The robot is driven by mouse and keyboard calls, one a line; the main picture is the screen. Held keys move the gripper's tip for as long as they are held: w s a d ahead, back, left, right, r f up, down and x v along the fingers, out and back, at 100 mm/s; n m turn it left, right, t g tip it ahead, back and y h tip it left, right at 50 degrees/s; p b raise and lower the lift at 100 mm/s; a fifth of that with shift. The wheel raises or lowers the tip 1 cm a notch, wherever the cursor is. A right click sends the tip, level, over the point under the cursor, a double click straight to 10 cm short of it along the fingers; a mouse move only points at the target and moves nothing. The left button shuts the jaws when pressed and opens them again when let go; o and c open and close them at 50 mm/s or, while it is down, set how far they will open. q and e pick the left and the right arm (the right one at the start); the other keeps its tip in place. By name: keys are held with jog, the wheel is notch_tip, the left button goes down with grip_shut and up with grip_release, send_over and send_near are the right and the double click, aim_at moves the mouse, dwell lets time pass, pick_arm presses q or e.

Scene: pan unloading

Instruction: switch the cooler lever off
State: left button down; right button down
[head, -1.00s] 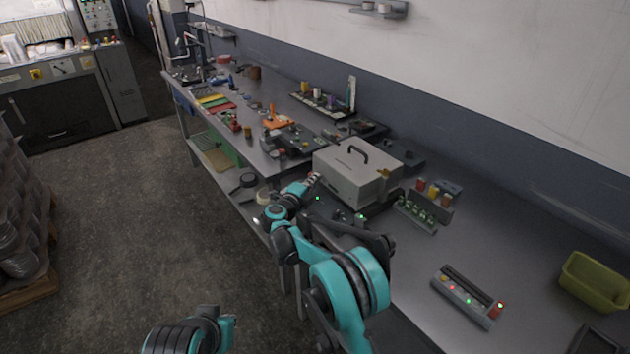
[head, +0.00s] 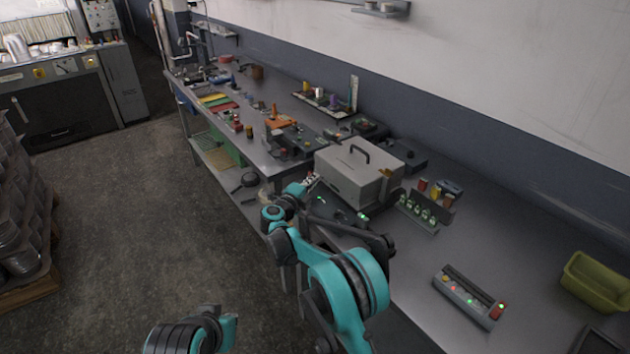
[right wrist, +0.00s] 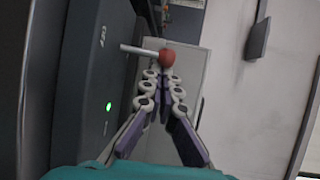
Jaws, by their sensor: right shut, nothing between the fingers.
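The cooler lever (right wrist: 142,50) is a pale rod with a red ball knob (right wrist: 167,57) in the right wrist view. It sticks out sideways from a dark panel (right wrist: 92,85) that carries sideways lettering and a lit green lamp (right wrist: 108,106). My right gripper (right wrist: 165,76) is shut and empty. Its fingertips are right at the underside of the knob in that view; I cannot tell whether they touch. In the head view my right gripper (head: 311,181) is at the bench's front edge, beside the grey box; the lever is too small to make out there.
The grey box (head: 345,178) with a dark handle stands on the bench (head: 400,265) just behind my right gripper. A small rack of vials (head: 420,212), a lit button panel (head: 470,298) and a yellow-green bin (head: 597,282) lie to the right.

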jog(key=shift+s+a+f, duration=0.15)
jog(key=shift+s+a, duration=0.2)
jog(key=shift+a, duration=0.15)
jog(key=shift+s+a+f, duration=0.1)
jog(key=shift+s+a, duration=0.2)
jog(key=shift+a, duration=0.2)
jog(key=v, duration=1.2)
jog(key=shift+r, duration=0.1)
